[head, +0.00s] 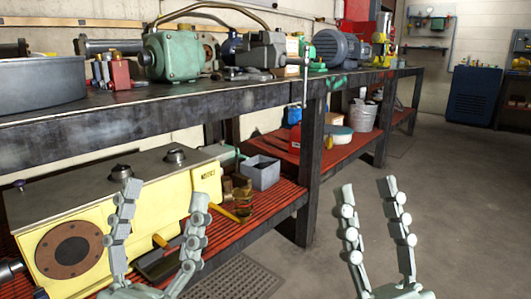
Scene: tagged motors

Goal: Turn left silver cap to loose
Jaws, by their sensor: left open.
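A yellow machine (190,190) with a grey top plate sits on the red lower shelf. Two dark and silvery round caps stand on its top: the left cap (121,172) and the right cap (175,156). My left gripper (166,194) is open and empty in front of the machine, fingers pointing up. Its left finger overlaps the picture just below the left cap; I cannot tell the exact gap in depth. My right gripper (368,186) is open and empty over the floor at the right, away from the machine.
The dark workbench top (230,95) runs above the machine, with a green motor (172,56) and a blue motor (341,48) on it. A bench leg (310,170) stands right of the machine. A grey bin (261,172) sits beside it. The floor (465,200) at the right is clear.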

